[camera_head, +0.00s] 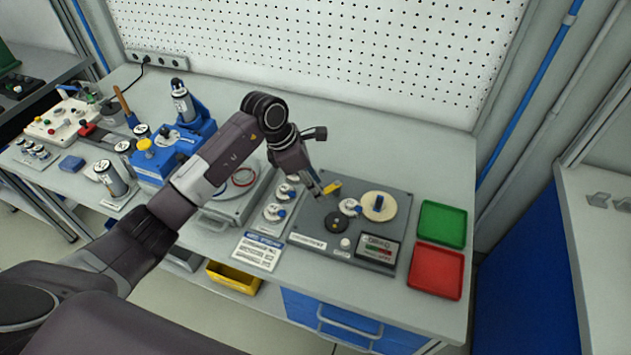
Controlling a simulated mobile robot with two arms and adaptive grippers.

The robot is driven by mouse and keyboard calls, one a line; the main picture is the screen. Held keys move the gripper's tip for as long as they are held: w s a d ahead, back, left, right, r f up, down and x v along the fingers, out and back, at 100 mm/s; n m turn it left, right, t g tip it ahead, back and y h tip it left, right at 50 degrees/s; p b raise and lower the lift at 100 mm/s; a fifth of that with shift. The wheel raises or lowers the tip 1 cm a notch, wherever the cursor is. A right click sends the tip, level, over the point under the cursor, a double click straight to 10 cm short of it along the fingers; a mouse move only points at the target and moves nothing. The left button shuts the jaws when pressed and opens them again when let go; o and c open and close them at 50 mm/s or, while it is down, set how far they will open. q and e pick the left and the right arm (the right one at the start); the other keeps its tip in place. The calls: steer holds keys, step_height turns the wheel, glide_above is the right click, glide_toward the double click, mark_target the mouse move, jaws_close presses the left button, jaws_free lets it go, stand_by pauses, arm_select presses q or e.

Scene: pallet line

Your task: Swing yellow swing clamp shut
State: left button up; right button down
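The yellow swing clamp (333,187) is a small yellow bar on the dark grey fixture plate (395,197), near its back left corner. My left arm reaches across the bench from the left, and my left gripper (318,187) points down at the left end of the yellow bar. Its fingertips are at or very close to the bar; I cannot tell whether they touch it. The fingers are small and seen from behind, so their opening does not show. The gripper partly hides the clamp's left end. My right gripper is not in view.
A green tray (441,224) and a red tray (436,271) lie to the right. Blue equipment (170,155) stands left, beyond my arm.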

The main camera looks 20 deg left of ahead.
arm_select(q)
steer(key=shift+c, duration=0.7)
jaws_close()
